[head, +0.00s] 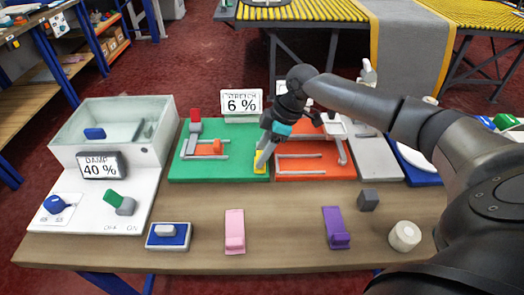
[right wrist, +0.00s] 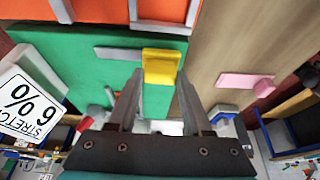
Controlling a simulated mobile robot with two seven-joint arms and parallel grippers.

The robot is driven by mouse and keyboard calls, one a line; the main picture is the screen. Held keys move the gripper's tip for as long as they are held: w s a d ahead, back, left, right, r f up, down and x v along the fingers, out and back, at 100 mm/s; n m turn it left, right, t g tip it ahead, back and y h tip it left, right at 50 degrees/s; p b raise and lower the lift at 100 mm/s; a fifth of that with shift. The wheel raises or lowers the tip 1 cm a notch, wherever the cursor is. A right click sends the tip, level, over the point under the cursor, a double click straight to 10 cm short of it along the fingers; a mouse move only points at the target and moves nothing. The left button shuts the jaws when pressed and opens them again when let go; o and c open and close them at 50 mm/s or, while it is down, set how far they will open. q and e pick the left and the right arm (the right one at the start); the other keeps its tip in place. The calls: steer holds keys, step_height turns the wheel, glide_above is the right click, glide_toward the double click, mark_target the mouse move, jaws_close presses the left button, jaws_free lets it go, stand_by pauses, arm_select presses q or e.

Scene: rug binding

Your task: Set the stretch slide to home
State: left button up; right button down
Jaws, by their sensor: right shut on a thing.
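The yellow slide block (head: 260,169) is at the right end of the green board (head: 235,136), close to the orange board. In the right wrist view the yellow block (right wrist: 161,66) sits at the end of a grey bar, at my fingertips. My right gripper (head: 264,157) reaches down onto it and is shut on it, with one finger on each side. The gripper hides part of the block in the head view. The stretch display (head: 242,102) behind the green board reads 6 %. My left gripper is out of view.
An orange-red board (head: 310,172) with grey rails adjoins on the right. Pink (head: 234,231) and purple (head: 337,228) pieces lie in front. The damp display (head: 99,166) reads 40 %.

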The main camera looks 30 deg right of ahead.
stand_by(0.4)
steer(key=w+a+p, duration=0.1)
steer(key=a+p, duration=0.1)
steer(key=a, duration=0.1)
steer(key=w+a+p, duration=0.1)
steer(key=shift+w+a+r, duration=0.15)
steer(key=shift+w, duration=0.15)
steer(key=shift+w+a, duration=0.35)
steer(key=shift+a, duration=0.2)
steer(key=shift+c, duration=1.8)
jaws_free()
steer(key=shift+w+a, duration=0.1)
steer(key=shift+o, duration=0.2)
steer(key=p+v, duration=0.3)
steer(key=v, duration=1.2)
